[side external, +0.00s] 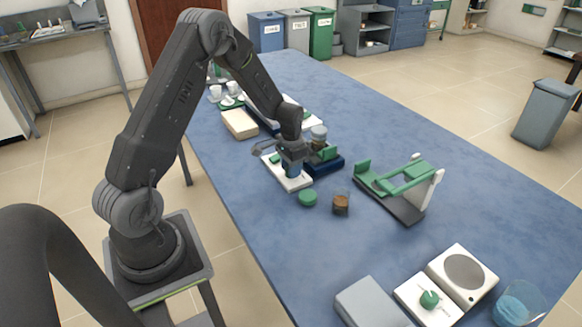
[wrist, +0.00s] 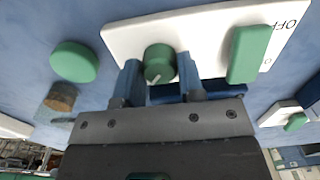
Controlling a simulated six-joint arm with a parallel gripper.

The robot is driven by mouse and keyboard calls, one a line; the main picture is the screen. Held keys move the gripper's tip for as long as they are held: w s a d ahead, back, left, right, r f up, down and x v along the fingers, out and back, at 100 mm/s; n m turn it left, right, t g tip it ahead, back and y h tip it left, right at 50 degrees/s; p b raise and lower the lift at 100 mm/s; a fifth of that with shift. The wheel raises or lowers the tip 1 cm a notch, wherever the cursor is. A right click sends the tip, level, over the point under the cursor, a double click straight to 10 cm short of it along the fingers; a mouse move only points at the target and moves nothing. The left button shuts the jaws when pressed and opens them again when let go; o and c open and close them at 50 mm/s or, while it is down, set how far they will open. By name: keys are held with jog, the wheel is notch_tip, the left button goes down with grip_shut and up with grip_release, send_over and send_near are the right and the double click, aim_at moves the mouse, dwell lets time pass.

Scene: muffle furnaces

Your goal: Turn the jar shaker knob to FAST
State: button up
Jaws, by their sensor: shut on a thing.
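A white control panel (wrist: 205,30) lies on the blue table; it also shows under my gripper in the side view (side external: 296,185). On it is a round green knob (wrist: 158,60) with a pale pointer line on its near side. My gripper (wrist: 159,78) has its two blue fingers on either side of this knob, shut on it. The knob is hidden by my gripper (side external: 292,172) in the side view. A green bar-shaped switch (wrist: 246,54) sits to the right of the knob, beside "OFF" lettering. No FAST lettering is readable. A dark blue base (side external: 326,166) with a jar (side external: 319,133) stands behind the panel.
A green disc (side external: 308,198) and a small brown-filled jar (side external: 341,205) stand close in front of the panel. A green-framed rack (side external: 405,190) is to the right. Another white device with a green knob (side external: 429,299) is nearer.

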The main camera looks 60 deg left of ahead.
jog(key=o, duration=0.9)
notch_tip(320, 180, up, 14)
jog(key=shift+f, duration=0.1)
jog(key=s+d+r+t, duration=0.2)
jog(key=s+d+r, duration=0.2)
jog(key=d+r, duration=0.4)
jog(key=s+d+r+t, duration=0.1)
jog(key=s+d, duration=0.3)
jog(key=s, duration=0.1)
jog(key=s+d+r+t, duration=0.1)
jog(key=s+d+r, duration=0.1)
jog(key=s+d, duration=0.2)
jog(key=s+d+r+t, duration=0.1)
jog(key=s+d+r, duration=0.1)
jog(key=s+d, duration=0.3)
jog(key=shift+s+r+t, duration=0.1)
jog(key=shift+s+t, duration=0.2)
jog(key=shift+s, duration=1.1)
